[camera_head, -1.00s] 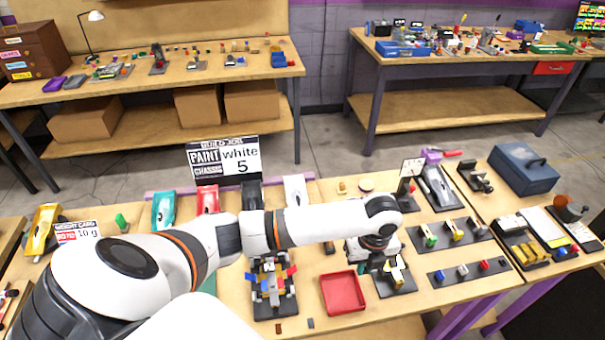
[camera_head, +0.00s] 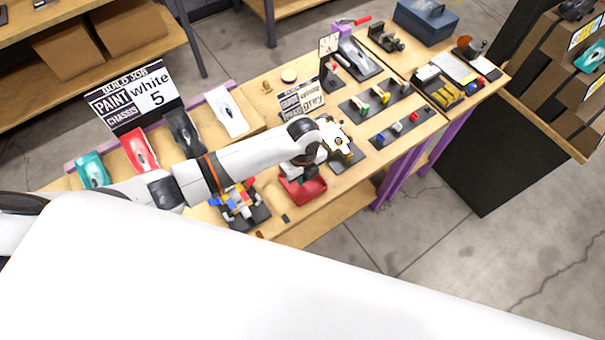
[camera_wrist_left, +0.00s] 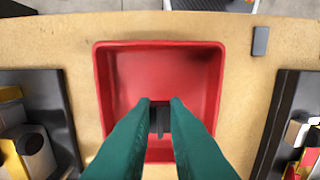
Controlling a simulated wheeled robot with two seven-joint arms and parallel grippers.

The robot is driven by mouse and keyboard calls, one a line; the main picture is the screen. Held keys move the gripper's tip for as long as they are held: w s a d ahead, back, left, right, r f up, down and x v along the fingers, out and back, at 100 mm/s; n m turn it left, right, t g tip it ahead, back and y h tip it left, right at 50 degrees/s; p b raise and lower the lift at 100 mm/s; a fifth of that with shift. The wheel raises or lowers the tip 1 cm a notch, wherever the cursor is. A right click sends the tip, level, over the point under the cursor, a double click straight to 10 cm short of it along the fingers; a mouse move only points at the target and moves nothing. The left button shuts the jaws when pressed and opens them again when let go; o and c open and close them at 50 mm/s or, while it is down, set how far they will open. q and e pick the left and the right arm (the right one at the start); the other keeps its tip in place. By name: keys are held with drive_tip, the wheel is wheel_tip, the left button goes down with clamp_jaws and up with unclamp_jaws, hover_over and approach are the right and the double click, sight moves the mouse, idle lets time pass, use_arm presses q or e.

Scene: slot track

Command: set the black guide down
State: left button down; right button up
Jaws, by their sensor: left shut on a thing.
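My left gripper (camera_wrist_left: 160,104) is shut on the small black guide (camera_wrist_left: 160,122), which shows dark between the green fingertips in the left wrist view. Gripper and guide are over the red tray (camera_wrist_left: 205,75); I cannot tell whether the guide touches its floor. No other thing shows inside the tray. In the head view the left gripper (camera_head: 301,175) points down at the red tray (camera_head: 318,190), and the guide is hidden there. My right gripper is not in view.
A dark stand with coloured parts (camera_head: 243,203) is left of the tray, and a fixture with yellow and white parts (camera_head: 338,140) is right of it. A small dark grey block (camera_wrist_left: 260,41) lies on the table beside the tray. Car bodies stand behind my arm, including a white one (camera_head: 227,112).

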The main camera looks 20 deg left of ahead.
use_arm(q)
drive_tip(key=shift+f, duration=0.3)
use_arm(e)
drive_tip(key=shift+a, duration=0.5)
use_arm(q)
drive_tip(key=shift+f, duration=0.15)
drive_tip(key=c, duration=1.4)
unclamp_jaws()
drive_tip(key=shift+c, duration=0.2)
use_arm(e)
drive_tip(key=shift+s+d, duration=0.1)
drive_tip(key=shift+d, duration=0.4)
